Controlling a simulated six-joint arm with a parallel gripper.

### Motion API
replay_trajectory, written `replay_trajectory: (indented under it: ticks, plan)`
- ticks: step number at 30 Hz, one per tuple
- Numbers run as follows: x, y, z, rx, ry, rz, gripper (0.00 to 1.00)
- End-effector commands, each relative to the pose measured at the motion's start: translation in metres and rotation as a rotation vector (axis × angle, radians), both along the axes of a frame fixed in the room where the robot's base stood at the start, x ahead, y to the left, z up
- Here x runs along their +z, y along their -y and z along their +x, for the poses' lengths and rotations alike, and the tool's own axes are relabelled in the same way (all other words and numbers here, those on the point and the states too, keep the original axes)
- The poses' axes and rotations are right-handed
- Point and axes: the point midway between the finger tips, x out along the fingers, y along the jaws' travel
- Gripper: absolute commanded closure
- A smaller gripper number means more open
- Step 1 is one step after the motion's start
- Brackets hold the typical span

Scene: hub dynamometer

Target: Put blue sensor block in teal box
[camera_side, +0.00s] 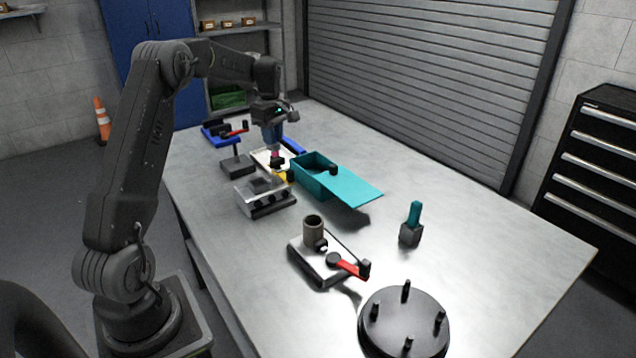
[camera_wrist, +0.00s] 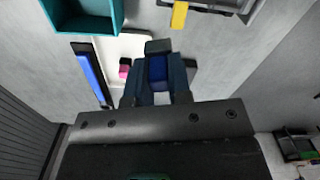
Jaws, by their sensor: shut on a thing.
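My gripper (camera_wrist: 156,88) is shut on the blue sensor block (camera_wrist: 157,70). The block's blue body is between the fingers, with a dark grey end beyond the tips. In the side view, my gripper (camera_side: 273,143) points down over the far-left part of the table; the fingers hide most of the block. The teal box (camera_side: 310,181) stands to the right of my gripper and nearer the side camera. Its left part is open at the top. A flat teal lid (camera_side: 350,190) with a black knob extends off to the right. The box (camera_wrist: 88,29) also shows at top left in the wrist view.
A white tray (camera_wrist: 124,48) with a pink piece (camera_wrist: 124,66) and a blue bar (camera_wrist: 90,78) lies below my gripper. A yellow block (camera_wrist: 180,14) is close by.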

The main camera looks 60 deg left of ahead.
Motion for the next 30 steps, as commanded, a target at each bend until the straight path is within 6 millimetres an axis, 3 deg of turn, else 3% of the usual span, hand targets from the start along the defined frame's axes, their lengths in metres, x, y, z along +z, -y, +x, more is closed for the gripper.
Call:
replay_trajectory:
  ticks: [6, 11, 24, 30]
  plan:
    - [-0.006, -0.009, 0.014, -0.235, 0.0, 0.0, 1.0]
    - [-0.012, -0.006, 0.022, -0.294, -0.001, -0.001, 1.0]
    - [-0.065, 0.044, 0.096, -0.296, 0.0, 0.0, 1.0]
    - [-0.077, 0.054, 0.112, -0.292, 0.0, 0.0, 1.0]
